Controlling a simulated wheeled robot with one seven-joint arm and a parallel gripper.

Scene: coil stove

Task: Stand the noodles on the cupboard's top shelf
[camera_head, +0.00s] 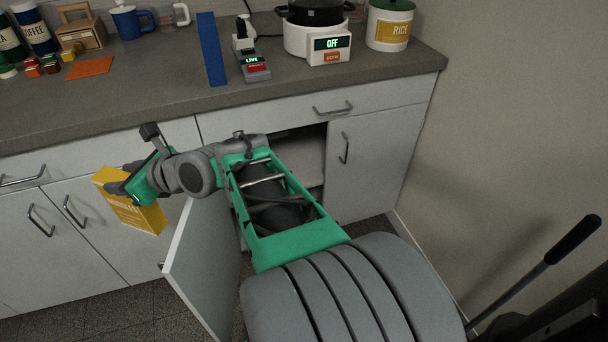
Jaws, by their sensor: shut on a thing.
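My gripper (125,188) is shut on a yellow box (138,214), which looks like the noodles; its lettering is too small to read surely. The box is tilted, held in front of the lower cabinets, left of the open cupboard door. The cupboard (312,160) under the counter has its left door (207,262) swung out toward me. A pale shelf surface shows inside, but my arm hides much of the opening.
The counter (150,100) holds a blue upright block (211,50), a coil stove (331,48) with a dark pot (314,12), a rice canister (389,25), a blue mug (131,22) and an orange mat (90,67). A wall (520,120) bounds the right.

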